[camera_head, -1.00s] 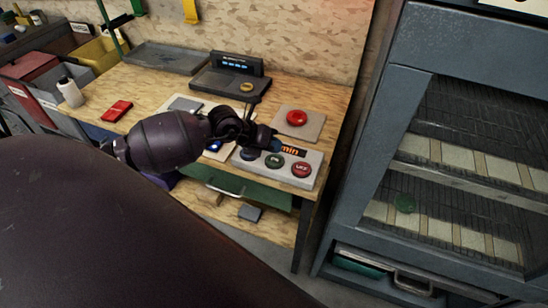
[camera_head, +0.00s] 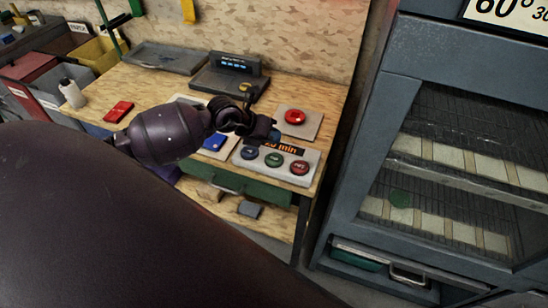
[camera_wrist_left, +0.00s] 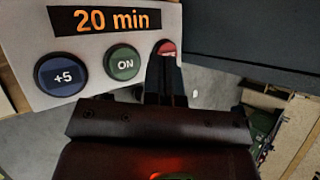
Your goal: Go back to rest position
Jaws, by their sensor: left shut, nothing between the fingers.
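My left gripper (camera_head: 272,137) is above the workbench, just behind the grey button panel (camera_head: 310,158) in the head view. Its fingers are shut and empty. In the left wrist view the closed fingers (camera_wrist_left: 164,85) overlap the lower part of the red button (camera_wrist_left: 166,47); I cannot tell whether they touch it. The panel also has a blue +5 button (camera_wrist_left: 62,75), a green ON button (camera_wrist_left: 124,62) and an orange display (camera_wrist_left: 105,21) reading 20 min. My right gripper is not in view.
The wooden workbench (camera_head: 112,84) holds a large red button on a plate (camera_head: 296,117), a scale-like device (camera_head: 233,72), a blue item (camera_head: 214,142), a red box (camera_head: 118,111) and a white bottle (camera_head: 72,93). A grey cabinet (camera_head: 385,130) with wire shelves stands at right.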

